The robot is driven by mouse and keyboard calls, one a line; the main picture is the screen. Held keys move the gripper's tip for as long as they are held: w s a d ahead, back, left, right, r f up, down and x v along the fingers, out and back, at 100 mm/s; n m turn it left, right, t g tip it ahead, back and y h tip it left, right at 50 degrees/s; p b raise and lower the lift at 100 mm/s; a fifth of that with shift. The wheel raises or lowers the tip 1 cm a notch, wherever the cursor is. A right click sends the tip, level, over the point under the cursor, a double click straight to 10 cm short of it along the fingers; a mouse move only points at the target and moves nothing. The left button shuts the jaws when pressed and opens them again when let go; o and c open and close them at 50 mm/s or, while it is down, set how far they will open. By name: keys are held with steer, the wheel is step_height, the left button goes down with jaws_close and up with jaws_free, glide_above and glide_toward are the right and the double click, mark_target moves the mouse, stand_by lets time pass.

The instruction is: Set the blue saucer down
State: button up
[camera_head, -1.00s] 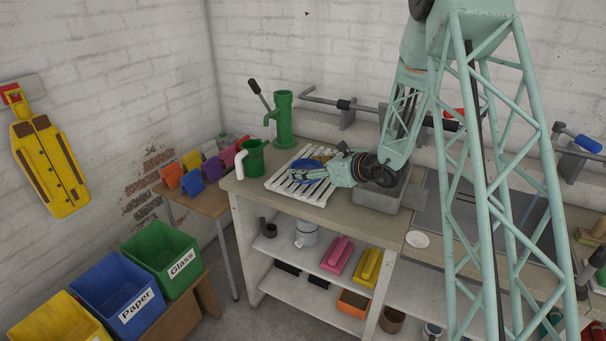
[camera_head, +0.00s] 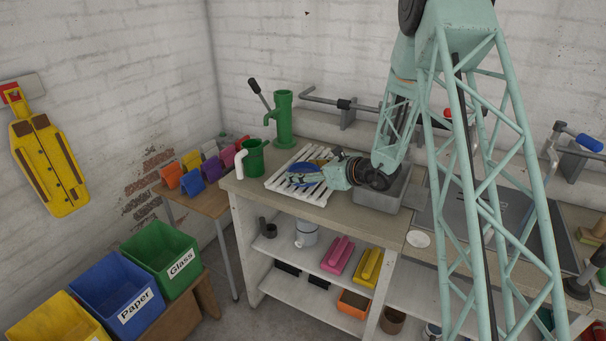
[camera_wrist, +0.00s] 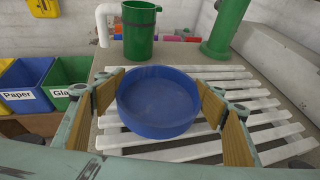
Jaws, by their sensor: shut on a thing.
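The blue saucer (camera_wrist: 158,103), a round dish with a raised rim, sits between the wooden-padded fingers of my gripper (camera_wrist: 158,92) in the wrist view. The fingers are shut on it from left and right, and it looks about level. It is over the white slatted rack (camera_wrist: 270,121); I cannot tell whether it touches the slats. In the head view my gripper (camera_head: 310,172) is over the rack (camera_head: 277,182) on the bench, and largely hides the saucer.
A green mug (camera_head: 253,158) with a white handle and a green hand pump (camera_head: 284,121) stand behind and left of the rack. A grey basin (camera_head: 388,197) is to the right. Colored bins (camera_head: 160,253) stand on the left. The bench (camera_head: 320,212) is bare in front.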

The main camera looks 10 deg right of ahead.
steer(key=shift+f, duration=0.4)
steer(key=shift+f, duration=0.15)
steer(key=o, duration=0.9)
steer(key=shift+r, duration=0.2)
steer(key=shift+p+v, duration=0.55)
steer(key=shift+v, duration=5.45)
steer(key=shift+d+f, duration=0.1)
